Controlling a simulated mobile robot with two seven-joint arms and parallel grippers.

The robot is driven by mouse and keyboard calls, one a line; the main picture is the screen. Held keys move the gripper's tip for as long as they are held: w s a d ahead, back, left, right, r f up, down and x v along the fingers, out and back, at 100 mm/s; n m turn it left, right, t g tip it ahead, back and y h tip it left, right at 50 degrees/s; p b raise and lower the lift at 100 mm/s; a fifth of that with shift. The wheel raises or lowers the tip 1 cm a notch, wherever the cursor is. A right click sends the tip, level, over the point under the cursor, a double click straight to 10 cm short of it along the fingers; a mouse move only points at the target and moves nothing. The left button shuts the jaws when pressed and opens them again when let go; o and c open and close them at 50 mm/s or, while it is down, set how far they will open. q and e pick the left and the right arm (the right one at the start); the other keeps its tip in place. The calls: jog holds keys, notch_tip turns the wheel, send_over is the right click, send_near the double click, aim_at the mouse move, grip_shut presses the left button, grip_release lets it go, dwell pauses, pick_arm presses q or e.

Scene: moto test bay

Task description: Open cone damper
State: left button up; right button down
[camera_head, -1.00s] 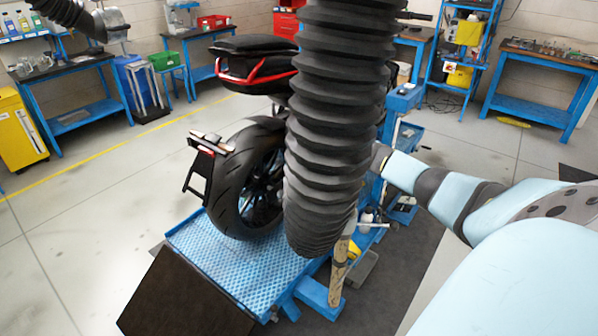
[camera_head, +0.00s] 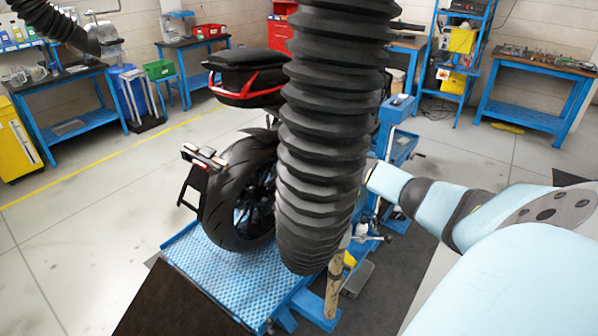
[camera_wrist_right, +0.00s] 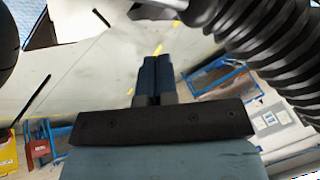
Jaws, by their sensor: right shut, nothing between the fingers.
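A large black ribbed hose (camera_head: 325,130) hangs in front of me in the head view, its lower end above the blue platform. In the right wrist view a ribbed hose (camera_wrist_right: 265,45) crosses the upper right. A pale metal piece (camera_wrist_right: 160,8) shows at the top edge beside it; I cannot tell whether it is the cone damper. My right gripper (camera_wrist_right: 152,62) is shut and empty, pointing toward the open floor below that piece. In the head view my right arm reaches in from the right, and its gripper is hidden behind the hose. My left gripper is out of view.
A black motorcycle (camera_head: 245,185) stands on a blue lift (camera_head: 225,275) behind the hose. Another hose with a metal end (camera_head: 108,38) is at the upper left. Benches line the walls; the left floor is clear.

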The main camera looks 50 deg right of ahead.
pick_arm(q)
jog(key=b, duration=0.1)
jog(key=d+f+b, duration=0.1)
jog(key=b, duration=0.1)
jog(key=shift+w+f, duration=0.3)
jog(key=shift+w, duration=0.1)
pick_arm(e)
jog(key=w+r, duration=0.6)
jog(key=r, duration=0.3)
jog(key=shift+a, duration=0.2)
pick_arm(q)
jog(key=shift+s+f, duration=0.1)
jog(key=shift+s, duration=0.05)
pick_arm(e)
jog(key=shift+f, duration=0.15)
